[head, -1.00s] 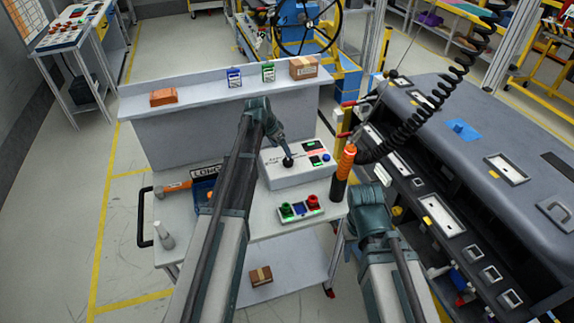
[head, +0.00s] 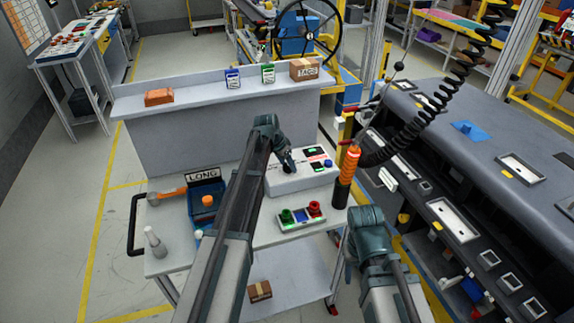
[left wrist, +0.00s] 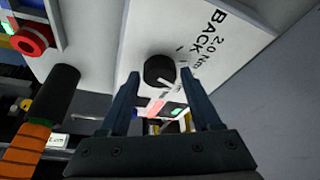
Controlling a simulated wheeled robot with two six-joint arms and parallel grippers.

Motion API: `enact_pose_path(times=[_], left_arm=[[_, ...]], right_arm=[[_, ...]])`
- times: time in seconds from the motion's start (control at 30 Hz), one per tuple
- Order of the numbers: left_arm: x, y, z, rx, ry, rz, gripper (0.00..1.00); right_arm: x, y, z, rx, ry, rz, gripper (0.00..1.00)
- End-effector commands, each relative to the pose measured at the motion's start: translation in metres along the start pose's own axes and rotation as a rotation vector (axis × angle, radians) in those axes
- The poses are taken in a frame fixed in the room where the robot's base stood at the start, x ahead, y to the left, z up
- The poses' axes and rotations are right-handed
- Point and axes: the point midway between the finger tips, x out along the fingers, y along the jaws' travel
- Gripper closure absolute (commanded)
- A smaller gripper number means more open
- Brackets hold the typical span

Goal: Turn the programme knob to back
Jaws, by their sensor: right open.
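The programme knob (left wrist: 158,71) is a round black knob with a pale pointer mark on a light panel (left wrist: 205,70), beside the printed words "BACK" and "20 Nm". The pointer is towards the lower right of the knob in the left wrist view, not clearly at the BACK label. My left gripper (left wrist: 160,78) is open, with a fingertip on each side of the knob; I cannot tell whether they touch it. In the head view my left gripper (head: 289,166) is over the panel box (head: 300,182) and largely hides the knob. My right gripper (head: 349,274) is mostly hidden beneath its arm.
A box of red, blue and green buttons (head: 301,215) sits at the cart's front. An orange-handled tool (head: 347,172) stands right of the panel box. A blue bin (head: 207,203) lies left of my left arm. The dark dashboard module (head: 470,150) fills the right side.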

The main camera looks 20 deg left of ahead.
Motion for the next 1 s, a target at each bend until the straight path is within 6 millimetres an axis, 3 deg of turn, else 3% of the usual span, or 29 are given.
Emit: enact_pose_path(times=[0.03, 0.33, 0.67, 1.0], left_arm=[[0.0000, 0.0000, 0.0001, 0.000, 0.000, 0.000, 0.46], [0.0000, 0.0000, 0.0002, 0.000, 0.000, 0.000, 1.00], [-0.0001, 0.0013, 0.0006, -0.045, -0.001, -0.018, 1.00], [0.0000, 0.0035, 0.0003, -0.280, 0.000, -0.116, 1.00]], right_arm=[[0.0000, 0.0000, 0.0000, 0.000, 0.000, 0.000, 0.50], [0.0001, 0.0000, 0.0000, 0.000, 0.000, 0.000, 0.50], [0.0001, 0.0000, 0.0000, 0.000, 0.000, 0.000, 0.50], [0.0001, 0.0000, 0.0000, 0.000, 0.000, 0.000, 0.50]])
